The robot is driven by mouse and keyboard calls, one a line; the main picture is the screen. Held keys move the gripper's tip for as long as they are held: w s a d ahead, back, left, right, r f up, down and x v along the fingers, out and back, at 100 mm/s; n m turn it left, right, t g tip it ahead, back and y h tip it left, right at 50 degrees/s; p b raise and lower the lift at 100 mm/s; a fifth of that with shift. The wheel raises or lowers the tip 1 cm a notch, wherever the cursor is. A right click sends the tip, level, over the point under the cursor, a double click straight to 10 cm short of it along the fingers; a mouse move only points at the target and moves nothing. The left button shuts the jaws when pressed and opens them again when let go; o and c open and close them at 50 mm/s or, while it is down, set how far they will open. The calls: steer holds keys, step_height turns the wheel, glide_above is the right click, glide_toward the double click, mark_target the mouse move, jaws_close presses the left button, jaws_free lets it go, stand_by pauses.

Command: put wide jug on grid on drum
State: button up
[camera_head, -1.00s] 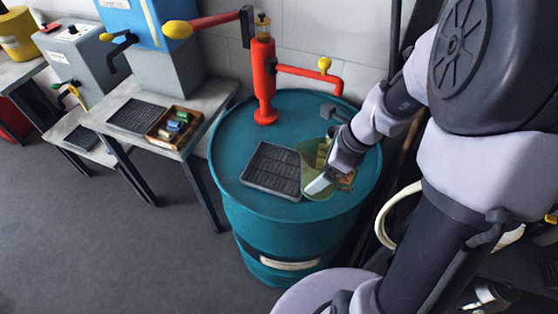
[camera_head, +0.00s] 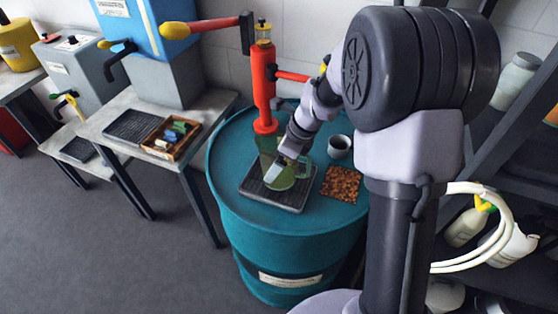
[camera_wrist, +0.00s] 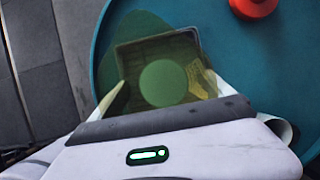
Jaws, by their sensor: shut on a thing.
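The wide jug (camera_head: 280,183) is see-through green, and it also shows in the wrist view (camera_wrist: 163,84). My gripper (camera_head: 277,172) is shut on it; in the wrist view its fingers (camera_wrist: 165,97) lie on either side of the jug. The jug is over the dark square grid (camera_head: 287,204) on top of the teal drum (camera_head: 287,242). I cannot tell whether its base touches the grid. The grid's frame shows around and through the jug in the wrist view.
A red pump (camera_head: 264,85) with a spout rises at the drum's back. A dark mug (camera_head: 339,146) and a brown speckled mat (camera_head: 340,184) are on the drum's right side. A side table (camera_head: 196,107) with another grid (camera_head: 133,126) and a wooden tray (camera_head: 160,152) stands left.

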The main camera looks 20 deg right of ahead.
mark_target(294, 174)
steer(key=o, duration=1.2)
steer(key=shift+f, duration=0.1)
steer(key=shift+c, duration=0.2)
steer(key=p+v, duration=0.5)
steer(key=v, duration=0.7)
steer(key=s+a+r+n+t+h, duration=0.1)
steer(key=s+a+r+n, duration=0.4)
steer(key=s+r+n, duration=0.45)
steer(key=s+a+r+n+t, duration=0.1)
steer(key=s+a+n+t, duration=0.1)
steer(key=s+n, duration=0.9)
steer(key=shift+s+a+h, duration=0.4)
steer(key=shift+s, duration=0.55)
